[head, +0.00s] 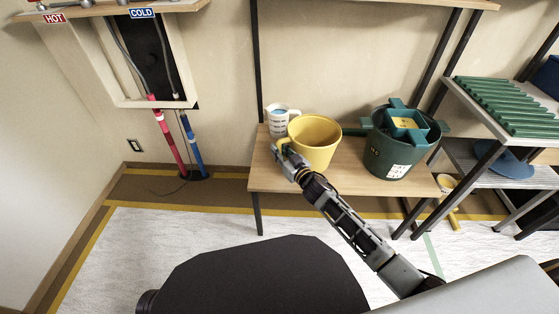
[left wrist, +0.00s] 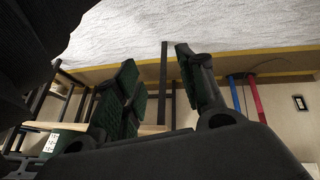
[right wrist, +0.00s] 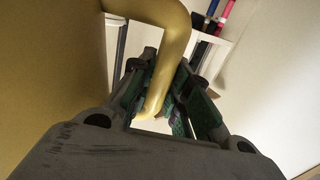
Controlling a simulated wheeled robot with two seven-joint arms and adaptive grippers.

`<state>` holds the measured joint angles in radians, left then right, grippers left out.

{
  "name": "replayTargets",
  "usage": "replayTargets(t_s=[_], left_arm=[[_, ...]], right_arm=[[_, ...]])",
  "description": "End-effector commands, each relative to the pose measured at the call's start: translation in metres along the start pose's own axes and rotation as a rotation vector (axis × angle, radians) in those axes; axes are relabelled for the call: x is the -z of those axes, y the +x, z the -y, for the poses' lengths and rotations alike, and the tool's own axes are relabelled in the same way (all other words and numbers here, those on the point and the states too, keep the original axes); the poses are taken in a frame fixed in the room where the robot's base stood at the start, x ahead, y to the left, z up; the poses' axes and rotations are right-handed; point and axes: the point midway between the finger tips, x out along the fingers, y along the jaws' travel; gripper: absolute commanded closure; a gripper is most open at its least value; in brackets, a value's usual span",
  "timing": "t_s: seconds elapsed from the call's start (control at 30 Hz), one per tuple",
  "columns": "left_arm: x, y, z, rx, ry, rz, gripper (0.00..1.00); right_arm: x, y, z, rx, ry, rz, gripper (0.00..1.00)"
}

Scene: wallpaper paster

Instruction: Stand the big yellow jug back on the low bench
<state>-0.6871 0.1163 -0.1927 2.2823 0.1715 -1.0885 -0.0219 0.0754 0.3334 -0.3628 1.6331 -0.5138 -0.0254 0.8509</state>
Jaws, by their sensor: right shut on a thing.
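The big yellow jug (head: 316,143) is over the left half of the low wooden bench (head: 275,180), roughly upright with its mouth up. I cannot tell whether its base touches the bench top. My right gripper (head: 286,160) is shut on the jug's handle, at the jug's left front side. In the right wrist view the yellow handle (right wrist: 172,50) runs down between the fingers (right wrist: 165,105), and the jug's wall fills the left side. My left gripper (left wrist: 160,85) shows only in the left wrist view, open, with nothing between its fingers.
A small white measuring cup (head: 279,120) stands just behind and left of the jug. A green bucket (head: 393,150) with a green container inside stands on the bench to the right. A rack with green trays (head: 505,105) is farther right. Red and blue pipes (head: 170,145) rise at left.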

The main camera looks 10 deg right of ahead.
Motion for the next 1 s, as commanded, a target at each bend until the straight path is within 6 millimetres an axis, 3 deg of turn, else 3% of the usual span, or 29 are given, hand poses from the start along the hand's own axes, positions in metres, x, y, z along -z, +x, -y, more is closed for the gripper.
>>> replayTargets(t_s=[0.47,1.0], left_arm=[[-0.001,0.003,0.0,-0.003,-0.003,-0.008,0.6],[-0.018,0.04,0.001,-0.033,-0.04,-0.08,0.6]], right_arm=[[-0.003,0.0,0.0,0.0,-0.001,-0.002,1.0],[-0.038,0.0,0.0,0.0,-0.002,-0.001,1.0]])
